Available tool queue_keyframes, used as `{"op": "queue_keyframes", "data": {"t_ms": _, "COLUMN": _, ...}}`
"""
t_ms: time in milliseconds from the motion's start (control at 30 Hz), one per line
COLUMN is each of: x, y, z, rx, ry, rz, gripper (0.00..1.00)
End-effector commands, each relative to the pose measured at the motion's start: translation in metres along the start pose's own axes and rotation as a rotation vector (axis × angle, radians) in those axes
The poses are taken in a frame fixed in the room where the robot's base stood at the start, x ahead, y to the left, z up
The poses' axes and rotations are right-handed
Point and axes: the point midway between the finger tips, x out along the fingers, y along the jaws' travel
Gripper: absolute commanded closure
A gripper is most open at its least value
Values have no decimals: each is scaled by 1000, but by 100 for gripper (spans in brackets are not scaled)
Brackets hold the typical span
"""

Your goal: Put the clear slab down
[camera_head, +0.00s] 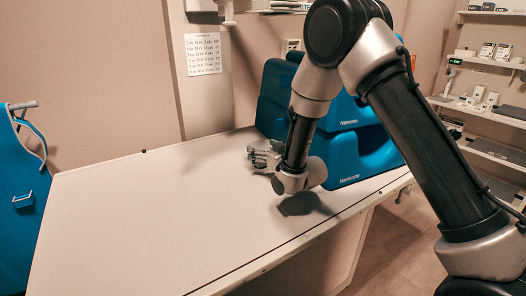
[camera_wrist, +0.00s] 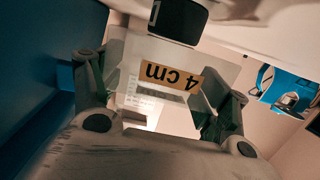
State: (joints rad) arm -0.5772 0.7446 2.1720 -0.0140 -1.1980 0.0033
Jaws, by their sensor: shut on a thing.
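My gripper (camera_head: 263,157) is at the end of the lowered arm, low over the white table (camera_head: 150,215), in front of the blue cases. In the wrist view my gripper (camera_wrist: 158,98) is shut on the clear slab (camera_wrist: 217,68), with one finger on each side of it. The slab is see-through and has an orange label reading "4 cm", which appears upside down. In the head view I cannot make out the slab. Whether it touches the table cannot be told.
Large blue cases (camera_head: 350,155) stand at the table's right rear, close to my gripper. The left and front of the table are bare. Shelves (camera_head: 490,120) with small boxes are at the right. A blue hanging item (camera_head: 22,200) is at the far left.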

Motion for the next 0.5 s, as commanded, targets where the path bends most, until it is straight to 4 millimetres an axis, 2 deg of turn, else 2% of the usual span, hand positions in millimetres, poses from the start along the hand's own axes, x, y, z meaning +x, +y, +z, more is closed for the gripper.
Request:
{"op": "queue_keyframes", "data": {"t_ms": 33, "x": 0, "y": 0, "z": 2, "rx": 0, "ry": -1, "rz": 0, "gripper": 23}}
{"op": "queue_keyframes", "data": {"t_ms": 167, "x": 0, "y": 0, "z": 1, "rx": 0, "ry": -1, "rz": 0, "gripper": 0}}
{"op": "queue_keyframes", "data": {"t_ms": 500, "x": 0, "y": 0, "z": 1, "rx": 0, "ry": -1, "rz": 0, "gripper": 0}}
